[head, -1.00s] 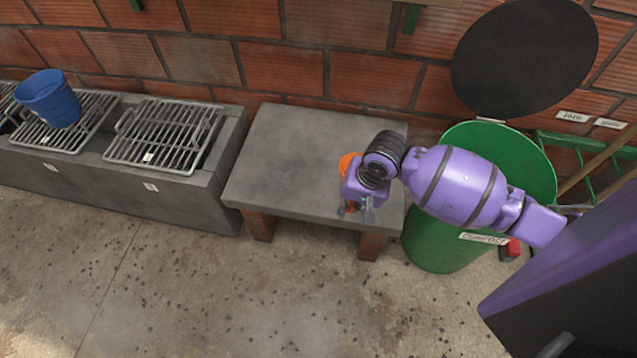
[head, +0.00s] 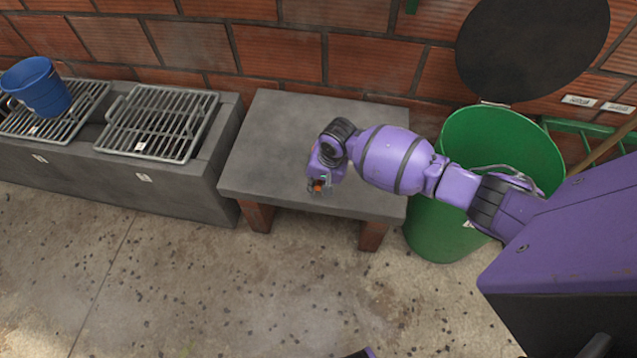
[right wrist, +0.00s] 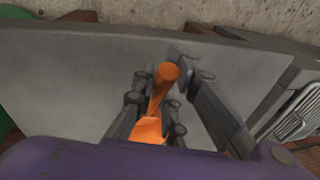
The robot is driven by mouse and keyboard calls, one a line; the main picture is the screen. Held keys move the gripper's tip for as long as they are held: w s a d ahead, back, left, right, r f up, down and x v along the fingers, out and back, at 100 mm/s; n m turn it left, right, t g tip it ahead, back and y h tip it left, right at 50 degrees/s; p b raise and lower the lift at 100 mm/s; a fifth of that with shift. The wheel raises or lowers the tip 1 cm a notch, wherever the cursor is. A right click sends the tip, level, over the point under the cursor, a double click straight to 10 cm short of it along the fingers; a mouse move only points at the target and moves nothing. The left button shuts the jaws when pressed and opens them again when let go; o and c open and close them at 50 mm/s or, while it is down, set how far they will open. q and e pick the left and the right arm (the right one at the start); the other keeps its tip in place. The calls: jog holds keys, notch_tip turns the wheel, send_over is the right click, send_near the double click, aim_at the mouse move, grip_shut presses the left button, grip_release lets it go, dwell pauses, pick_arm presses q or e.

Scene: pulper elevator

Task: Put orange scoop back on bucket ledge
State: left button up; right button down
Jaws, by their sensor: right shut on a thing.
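The orange scoop (right wrist: 165,85) is held between the fingers of my right gripper (right wrist: 170,95), and its handle end shows in the right wrist view. In the head view only a small orange bit of the scoop (head: 318,186) shows at my right gripper (head: 320,187); the rest is hidden by the wrist. The gripper is above the grey table, toward its front. The blue bucket (head: 38,88) stands on a metal grate at the far left of the grey ledge (head: 130,180), well away from the gripper. My left gripper is not in view.
The grey table (head: 270,130) has a bare top left of my arm. A second grate (head: 160,125) on the ledge is empty. A green bin (head: 445,235) stands right of the table under my right arm. A brick wall (head: 280,60) runs behind.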

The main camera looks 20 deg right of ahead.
jog(key=shift+w, duration=0.15)
jog(key=shift+f, duration=0.15)
jog(key=c, duration=1.7)
grip_release()
jog(key=shift+f, duration=0.1)
jog(key=shift+c, duration=0.2)
jog(key=p+v, duration=0.2)
jog(key=v, duration=1)
jog(key=shift+p, duration=0.35)
